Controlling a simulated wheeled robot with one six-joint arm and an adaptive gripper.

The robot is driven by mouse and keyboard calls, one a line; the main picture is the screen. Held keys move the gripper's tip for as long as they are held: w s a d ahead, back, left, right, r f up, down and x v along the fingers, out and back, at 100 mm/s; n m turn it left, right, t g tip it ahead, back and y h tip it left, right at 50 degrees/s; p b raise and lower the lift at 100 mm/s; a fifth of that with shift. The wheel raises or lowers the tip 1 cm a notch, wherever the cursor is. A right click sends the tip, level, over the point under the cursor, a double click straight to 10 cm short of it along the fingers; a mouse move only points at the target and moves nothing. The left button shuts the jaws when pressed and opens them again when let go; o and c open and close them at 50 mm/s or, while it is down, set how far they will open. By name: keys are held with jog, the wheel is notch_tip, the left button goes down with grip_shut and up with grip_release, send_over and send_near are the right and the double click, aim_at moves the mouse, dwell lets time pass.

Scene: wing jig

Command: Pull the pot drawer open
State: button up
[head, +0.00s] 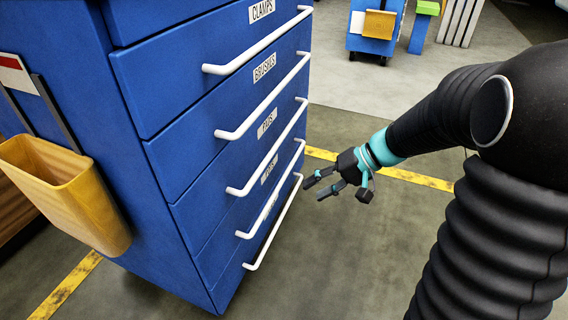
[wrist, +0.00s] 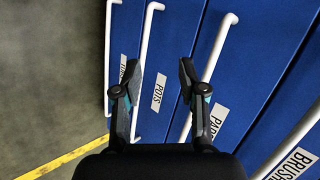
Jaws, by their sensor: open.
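The blue cabinet's pot drawer, labelled POTS (wrist: 158,92), is the second drawer from the bottom and looks closed. Its white bar handle (head: 271,193) also shows in the wrist view (wrist: 150,35). My gripper (head: 314,188) is open and empty, just right of the cabinet front in the head view, at about the height of the lower handles. In the wrist view its two fingers (wrist: 160,68) point at the drawer fronts. The pot handle lies between them in that picture, nearer the left finger. I cannot tell how far the fingertips are from it.
The PADS handle (head: 268,160) is above and the bottom handle (head: 275,222) below, both close by. A yellow bin (head: 70,195) hangs on the cabinet's left side. The floor before the drawers is clear, with a yellow line (head: 415,178). A blue cart (head: 372,45) stands behind.

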jog(key=w+f+m+t+y, duration=0.2)
jog(key=w+f+y, duration=0.2)
jog(key=w+f, duration=0.45)
jog(key=m+t+y, duration=0.1)
jog(key=m+t, duration=0.1)
jog(key=t, duration=0.1)
send_near(283, 178)
jog(key=x, duration=1)
jog(key=shift+s+a+f+p, duration=0.1)
jog(key=shift+f+p, duration=0.25)
jog(key=shift+f, duration=0.05)
grip_shut()
